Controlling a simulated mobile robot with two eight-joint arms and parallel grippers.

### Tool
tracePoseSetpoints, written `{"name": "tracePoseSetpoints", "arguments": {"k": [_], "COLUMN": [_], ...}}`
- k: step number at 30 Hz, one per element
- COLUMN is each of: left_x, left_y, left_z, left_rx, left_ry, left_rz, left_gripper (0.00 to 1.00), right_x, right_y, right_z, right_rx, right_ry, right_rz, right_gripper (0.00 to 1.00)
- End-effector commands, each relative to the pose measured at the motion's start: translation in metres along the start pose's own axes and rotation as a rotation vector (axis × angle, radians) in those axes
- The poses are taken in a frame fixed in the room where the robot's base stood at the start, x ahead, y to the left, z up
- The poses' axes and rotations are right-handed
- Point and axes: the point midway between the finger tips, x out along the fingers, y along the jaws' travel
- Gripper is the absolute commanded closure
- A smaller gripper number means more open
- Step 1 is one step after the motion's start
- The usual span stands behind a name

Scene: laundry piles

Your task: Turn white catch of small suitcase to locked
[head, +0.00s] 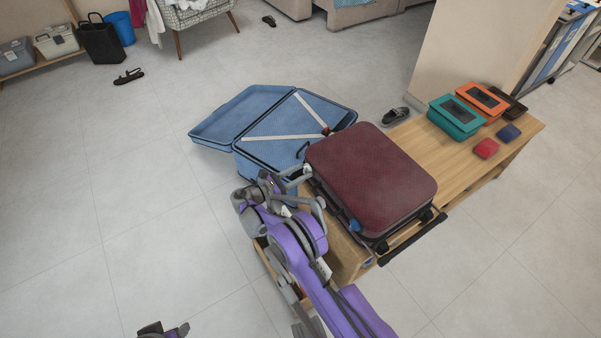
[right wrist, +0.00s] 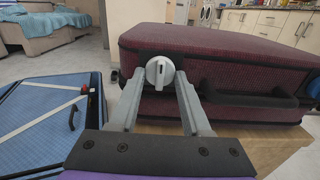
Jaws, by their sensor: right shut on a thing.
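The small suitcase (head: 375,175) is maroon and lies closed on a wooden bench. It also fills the upper right of the right wrist view (right wrist: 220,48). Its white catch (right wrist: 159,73) is a round knob with an upright grip bar, on the side near the left corner. My right gripper (right wrist: 160,88) is shut on the catch, one finger at each side of it. In the head view the right gripper (head: 298,178) is at the suitcase's left side, and the catch is hidden there. Part of my left gripper (head: 164,330) shows at the bottom edge; its jaws are unclear.
An open blue suitcase (head: 262,150) lies on the floor left of the bench (head: 405,140). Teal (head: 455,117) and orange (head: 481,101) boxes stand on the bench's far end, near a red (head: 486,148) and a blue (head: 509,132) item. The left floor is mostly clear.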

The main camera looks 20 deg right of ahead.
Motion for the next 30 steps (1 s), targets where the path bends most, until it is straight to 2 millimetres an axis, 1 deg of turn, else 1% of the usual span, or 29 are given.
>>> {"name": "tracePoseSetpoints", "arguments": {"k": [5, 11, 21, 30], "left_x": [0.005, 0.017, 0.04, 0.053], "left_y": [0.0, 0.0, 0.0, 0.0], "left_z": [0.002, 0.005, 0.011, 0.014], "left_rx": [0.0, 0.0, 0.0, 0.0], "left_ry": [-0.002, -0.006, -0.013, -0.016], "left_rz": [0.0, 0.0, 0.0, 0.0], "left_gripper": [0.5, 0.5, 0.5, 0.5], "right_x": [0.0, 0.0, 0.0, 0.0], "right_y": [0.0, 0.0, 0.001, 0.002], "right_z": [-0.001, -0.002, -0.002, -0.001], "right_rx": [0.04, 0.155, 0.464, 0.749], "right_ry": [0.0, 0.0, 0.0, 0.0], "right_rz": [-0.001, -0.001, -0.001, -0.001], "right_gripper": [1.0, 1.0, 1.0, 1.0]}}
